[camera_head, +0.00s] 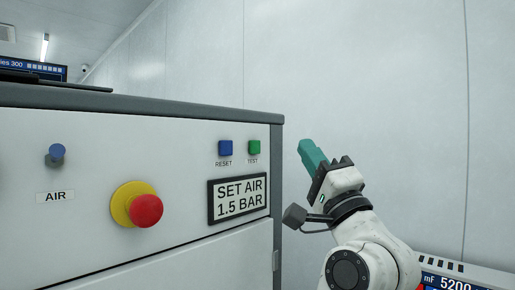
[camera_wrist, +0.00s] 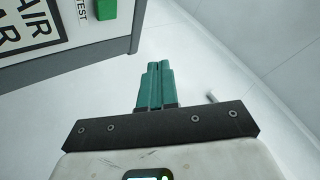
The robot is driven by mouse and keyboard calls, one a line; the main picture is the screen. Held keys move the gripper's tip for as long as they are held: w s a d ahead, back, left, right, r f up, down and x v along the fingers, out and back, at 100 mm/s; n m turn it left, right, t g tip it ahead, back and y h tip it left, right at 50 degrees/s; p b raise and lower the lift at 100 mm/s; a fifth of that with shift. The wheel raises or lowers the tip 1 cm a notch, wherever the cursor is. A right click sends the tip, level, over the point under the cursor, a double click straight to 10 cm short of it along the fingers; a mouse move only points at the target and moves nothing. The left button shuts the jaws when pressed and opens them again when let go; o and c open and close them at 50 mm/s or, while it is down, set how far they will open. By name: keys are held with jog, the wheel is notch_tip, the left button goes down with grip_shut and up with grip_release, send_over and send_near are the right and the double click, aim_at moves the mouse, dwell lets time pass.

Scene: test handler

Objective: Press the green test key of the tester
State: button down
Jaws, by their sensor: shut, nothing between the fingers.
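The green test key (camera_head: 254,147) is a small square button at the upper right of the tester's front panel (camera_head: 90,220), above the label TEST. It also shows at the top edge of the wrist view (camera_wrist: 106,9), partly cut off. My gripper (camera_head: 306,147), with teal fingers, is shut and empty. It is just right of the tester's right edge in the head view, apart from the key. In the wrist view the closed fingertips (camera_wrist: 158,66) lie below and right of the key, over bare background.
A blue RESET key (camera_head: 225,148) sits left of the green key. A sign (camera_head: 238,198) reads SET AIR 1.5 BAR. A red stop button (camera_head: 146,211) on a yellow ring and a blue AIR knob (camera_head: 57,151) stick out farther left. The white wall behind is clear.

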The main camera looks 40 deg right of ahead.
jog(key=shift+w, duration=0.15)
jog(key=w, duration=0.8)
jog(key=shift+w+a+b, duration=0.2)
jog(key=shift+w+b, duration=0.1)
jog(key=shift+b, duration=0.1)
jog(key=shift+w, duration=0.1)
dwell(1.7)
jog(key=shift+w, duration=0.3)
jog(key=shift+w, duration=0.4)
dwell(0.6)
jog(key=shift+s, duration=0.15)
dwell(0.3)
jog(key=shift+s, duration=0.7)
jog(key=shift+s+d, duration=0.1)
jog(key=shift+s, duration=2.4)
